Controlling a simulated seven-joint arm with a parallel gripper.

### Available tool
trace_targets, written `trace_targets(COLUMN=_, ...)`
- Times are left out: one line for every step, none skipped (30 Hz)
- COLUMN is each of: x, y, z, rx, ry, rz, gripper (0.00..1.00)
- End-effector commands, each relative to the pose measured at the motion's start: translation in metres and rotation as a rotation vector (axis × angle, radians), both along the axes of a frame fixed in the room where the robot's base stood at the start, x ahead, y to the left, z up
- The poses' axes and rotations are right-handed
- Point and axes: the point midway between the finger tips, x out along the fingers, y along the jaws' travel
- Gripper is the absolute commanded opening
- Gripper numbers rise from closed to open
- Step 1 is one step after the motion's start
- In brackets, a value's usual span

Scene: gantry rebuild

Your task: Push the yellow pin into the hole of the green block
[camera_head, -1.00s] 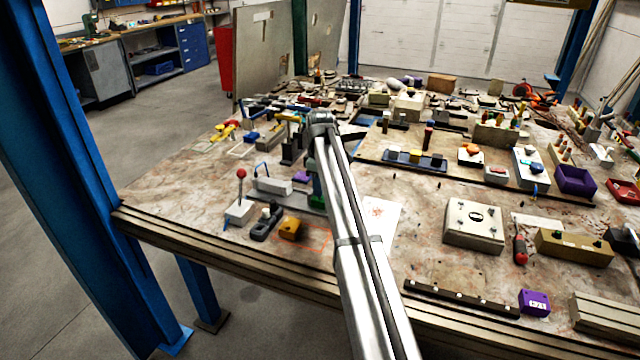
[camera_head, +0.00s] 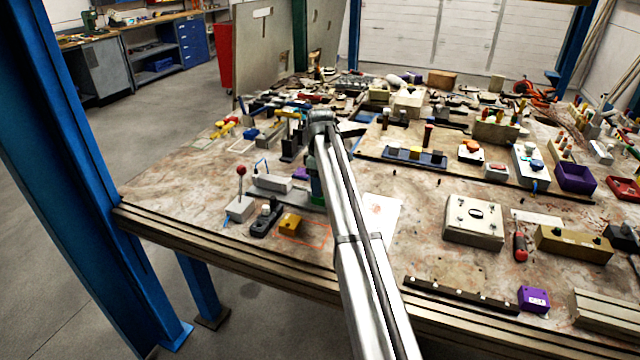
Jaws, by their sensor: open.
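My arm (camera_head: 345,220) reaches from the bottom edge over the workbench to a dark joint near the middle. My gripper cannot be made out; the arm seems to cover the spot below that joint. A small green part (camera_head: 318,199) shows just left of the arm, at the end of a grey base; most of it is hidden, and I cannot tell whether it is the green block. No hole shows. I cannot pick out the yellow pin. A yellow-orange block (camera_head: 290,223) lies on the bench left of the arm.
A red-knobbed lever (camera_head: 241,170), a black fixture (camera_head: 265,220) and a pale lilac block (camera_head: 272,183) stand left of the arm. A beige box (camera_head: 474,220) stands to the right. The far bench is crowded. The bench (camera_head: 170,190) is bare at its left corner.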

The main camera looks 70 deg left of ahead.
Motion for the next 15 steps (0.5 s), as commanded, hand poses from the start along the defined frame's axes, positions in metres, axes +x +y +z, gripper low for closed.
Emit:
trace_targets(x=0.0, y=0.0, z=0.0, rx=0.0, ry=0.0, rz=0.0, gripper=0.51)
trace_targets(x=0.0, y=0.0, z=0.0, rx=0.0, ry=0.0, rz=0.0, gripper=0.51)
trace_targets(x=0.0, y=0.0, z=0.001, rx=0.0, ry=0.0, rz=0.0, gripper=0.51)
trace_targets(x=0.0, y=0.0, z=0.002, rx=0.0, ry=0.0, rz=0.0, gripper=0.51)
trace_targets(x=0.0, y=0.0, z=0.004, rx=0.0, ry=0.0, rz=0.0, gripper=0.51)
trace_targets(x=0.0, y=0.0, z=0.006, rx=0.0, ry=0.0, rz=0.0, gripper=0.51)
trace_targets(x=0.0, y=0.0, z=0.009, rx=0.0, ry=0.0, rz=0.0, gripper=0.51)
trace_targets(x=0.0, y=0.0, z=0.013, rx=0.0, ry=0.0, rz=0.0, gripper=0.51)
trace_targets(x=0.0, y=0.001, z=0.018, rx=0.001, ry=-0.001, rz=0.0, gripper=0.51)
trace_targets(x=0.0, y=0.001, z=0.022, rx=0.001, ry=-0.001, rz=0.0, gripper=0.51)
trace_targets(x=0.0, y=0.001, z=0.027, rx=0.001, ry=0.0, rz=0.0, gripper=0.51)
trace_targets(x=0.0, y=0.001, z=0.035, rx=0.002, ry=-0.001, rz=0.0, gripper=0.51)
trace_targets(x=0.0, y=0.001, z=0.041, rx=0.002, ry=-0.001, rz=0.0, gripper=0.51)
trace_targets(x=0.0, y=0.001, z=0.047, rx=0.001, ry=0.0, rz=0.0, gripper=0.51)
trace_targets(x=0.0, y=0.001, z=0.055, rx=0.001, ry=0.0, rz=0.0, gripper=0.51)
